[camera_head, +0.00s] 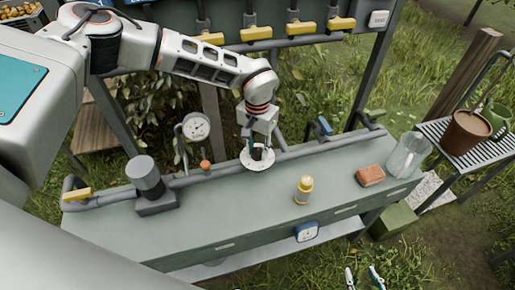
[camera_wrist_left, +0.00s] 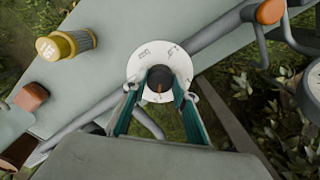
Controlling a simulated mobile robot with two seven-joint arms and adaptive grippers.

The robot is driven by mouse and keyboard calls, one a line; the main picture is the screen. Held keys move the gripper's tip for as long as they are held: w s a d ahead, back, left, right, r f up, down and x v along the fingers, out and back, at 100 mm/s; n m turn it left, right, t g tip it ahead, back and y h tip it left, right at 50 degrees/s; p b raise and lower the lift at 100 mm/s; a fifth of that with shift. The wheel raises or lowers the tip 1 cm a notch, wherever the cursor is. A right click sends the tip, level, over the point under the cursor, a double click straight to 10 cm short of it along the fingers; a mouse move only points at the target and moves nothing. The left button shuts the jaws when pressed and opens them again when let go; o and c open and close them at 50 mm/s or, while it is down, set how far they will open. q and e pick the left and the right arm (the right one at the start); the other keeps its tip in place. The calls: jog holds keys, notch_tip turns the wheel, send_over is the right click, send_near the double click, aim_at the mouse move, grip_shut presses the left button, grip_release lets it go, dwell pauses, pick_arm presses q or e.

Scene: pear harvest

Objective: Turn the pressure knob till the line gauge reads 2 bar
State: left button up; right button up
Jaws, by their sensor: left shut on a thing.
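The pressure knob is a small dark knob (camera_wrist_left: 160,76) at the centre of a round white dial plate (camera_head: 257,160) on the pipe along the bench. In the left wrist view, the plate carries dark marks and the knob has an orange-brown pointer line. My left gripper (camera_wrist_left: 160,92) reaches down from above and is shut on the knob, one finger on each side. A round white gauge (camera_head: 196,126) stands behind the pipe to the left; its reading is too small to tell. My right gripper (camera_head: 363,279) shows only its fingertips, apart and empty, at the bottom edge.
On the green bench (camera_head: 235,215) stand a grey cylinder (camera_head: 145,176), a yellow-capped bottle (camera_head: 304,190), a reddish block (camera_head: 370,175) and a glass jar (camera_head: 406,157). The bench front is mostly clear.

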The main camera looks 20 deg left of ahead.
aim_at(257, 151)
dwell(0.4)
pick_arm(q)
jog(key=o, duration=1.1)
notch_tip(257, 151, up, 12)
jog(key=shift+r, duration=0.1)
jog(key=shift+s, duration=0.1)
